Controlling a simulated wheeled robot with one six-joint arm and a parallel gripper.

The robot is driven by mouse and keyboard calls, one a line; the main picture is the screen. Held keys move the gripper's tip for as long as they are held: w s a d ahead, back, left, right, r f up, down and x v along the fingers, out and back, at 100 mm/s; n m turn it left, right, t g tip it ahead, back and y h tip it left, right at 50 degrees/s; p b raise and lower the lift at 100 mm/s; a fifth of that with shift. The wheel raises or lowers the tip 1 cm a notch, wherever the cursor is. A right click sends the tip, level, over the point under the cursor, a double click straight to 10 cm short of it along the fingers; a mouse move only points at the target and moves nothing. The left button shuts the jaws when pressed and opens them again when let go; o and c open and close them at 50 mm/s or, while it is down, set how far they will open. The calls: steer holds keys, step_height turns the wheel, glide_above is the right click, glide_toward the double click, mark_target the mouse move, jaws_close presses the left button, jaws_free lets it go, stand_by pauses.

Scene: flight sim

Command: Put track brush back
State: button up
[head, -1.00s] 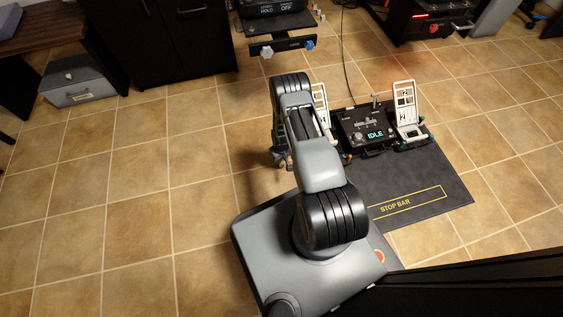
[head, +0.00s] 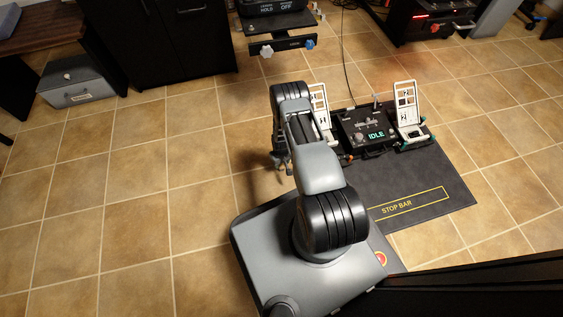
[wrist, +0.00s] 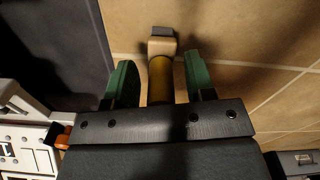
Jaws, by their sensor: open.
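A brush, which looks like the track brush (wrist: 161,76), shows in the wrist view with a yellow-brown round handle, a pale block head and a dark grey end. Its head points to the top of the picture, over the tan tiles. My gripper (wrist: 160,62) has two green fingers standing apart, one on each side of the handle, with a visible gap at both sides. The handle's near end is hidden behind the gripper body. In the head view my arm hides the brush and most of the gripper.
A dark mat (head: 450,207) marked STOP BAR lies right of my arm. A control box (head: 366,128) reading IDLE stands on it between white pedal-like stands (head: 406,108). A grey drawer box (head: 76,82) is at left. Tiled floor at left is clear.

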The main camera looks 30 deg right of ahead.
steer(key=shift+r, duration=0.1)
step_height(320, 180, up, 12)
steer(key=p, duration=0.5)
steer(key=shift+f, duration=0.25)
steer(key=w+a+r+t, duration=0.1)
steer(key=a+r, duration=0.1)
steer(key=r, duration=1.2)
steer(key=w+a+r, duration=0.1)
steer(key=a+r, duration=0.1)
steer(key=r, duration=1.1)
steer(key=s+a+r, duration=0.2)
steer(key=s+r, duration=0.6)
steer(key=r, duration=0.1)
steer(key=s+a+r+t, duration=0.1)
steer(key=s+a+r, duration=0.2)
steer(key=s+r, duration=0.6)
steer(key=shift+s+a+r+m+t, duration=0.15)
steer(key=shift+s+r+m+t, duration=0.15)
steer(key=shift+m, duration=0.1)
steer(key=shift+w, duration=0.1)
